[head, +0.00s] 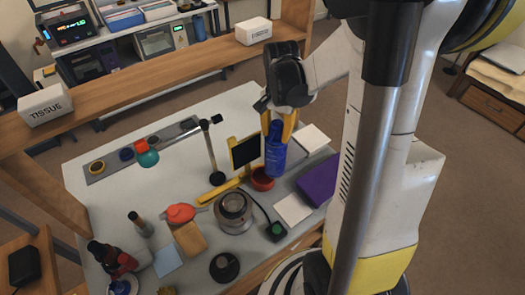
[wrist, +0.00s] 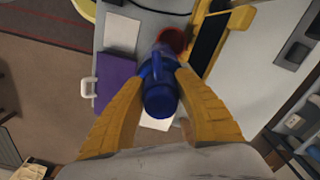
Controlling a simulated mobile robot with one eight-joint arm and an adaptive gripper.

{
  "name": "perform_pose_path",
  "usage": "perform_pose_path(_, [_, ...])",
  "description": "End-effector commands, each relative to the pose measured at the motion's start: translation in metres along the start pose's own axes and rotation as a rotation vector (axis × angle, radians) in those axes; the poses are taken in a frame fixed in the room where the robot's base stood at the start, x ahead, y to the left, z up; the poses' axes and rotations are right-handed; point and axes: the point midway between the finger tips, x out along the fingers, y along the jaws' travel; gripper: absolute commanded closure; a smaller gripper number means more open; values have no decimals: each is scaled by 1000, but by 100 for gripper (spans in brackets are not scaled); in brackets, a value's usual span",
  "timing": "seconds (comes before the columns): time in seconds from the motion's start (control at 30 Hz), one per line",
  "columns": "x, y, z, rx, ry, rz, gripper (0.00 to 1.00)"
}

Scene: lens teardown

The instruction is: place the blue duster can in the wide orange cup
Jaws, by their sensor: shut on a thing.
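The blue duster can (head: 275,155) is upright between the yellow fingers of my gripper (head: 279,123), which is shut on its upper part. A red-orange cup (head: 262,183) stands on the table just below and left of the can. The can's lower end overlaps the cup's right side in the head view; I cannot tell how far above the rim it is. In the wrist view, the can (wrist: 160,92) points away from my gripper (wrist: 161,88) toward the cup (wrist: 172,38), hiding part of it.
A black panel with a yellow frame (head: 245,152) stands close behind the cup. A purple box (head: 318,180) and white pads (head: 293,209) lie to the right. A round metal lens part (head: 233,210) and a thin black stand (head: 212,150) are to the left.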

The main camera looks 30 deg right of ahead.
Motion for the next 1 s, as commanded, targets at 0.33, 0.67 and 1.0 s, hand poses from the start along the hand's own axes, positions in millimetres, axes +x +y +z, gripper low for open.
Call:
perform_pose_path(0.33, [26,-36,19,-1,0,0,100])
perform_pose_path(0.67, [66,-36,19,0,0,0,100])
perform_pose_path(1.0, [68,-36,19,-1,0,0,100])
